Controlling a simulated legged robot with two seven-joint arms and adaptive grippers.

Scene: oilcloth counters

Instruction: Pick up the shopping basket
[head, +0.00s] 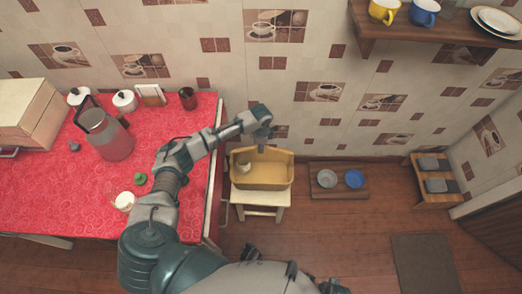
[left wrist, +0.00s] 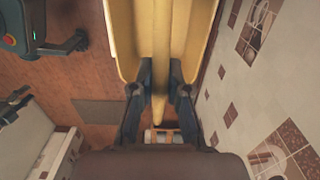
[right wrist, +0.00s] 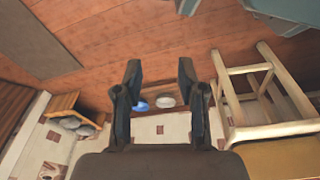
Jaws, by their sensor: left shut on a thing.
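The yellow shopping basket (head: 278,172) appears over a small pale stool (head: 262,198) beside the red counter. I cannot tell whether it rests on the stool or hangs just above it. A pale object (head: 243,168) shows inside it. My left gripper (head: 262,143) is above the basket's middle. In the left wrist view, its fingers (left wrist: 162,84) are shut on the yellow middle bar of the basket (left wrist: 125,35). My right gripper (right wrist: 160,75) is open with nothing between its fingers, and part of the stool (right wrist: 265,95) stands to its right.
The counter (head: 50,205) holds a large jug (head: 105,135), canisters, a cup and a wooden box. A low wooden tray (head: 340,190) with a grey and a blue dish lies right of the stool. A small shelf (head: 440,190) stands at the right wall. Open floor lies in front.

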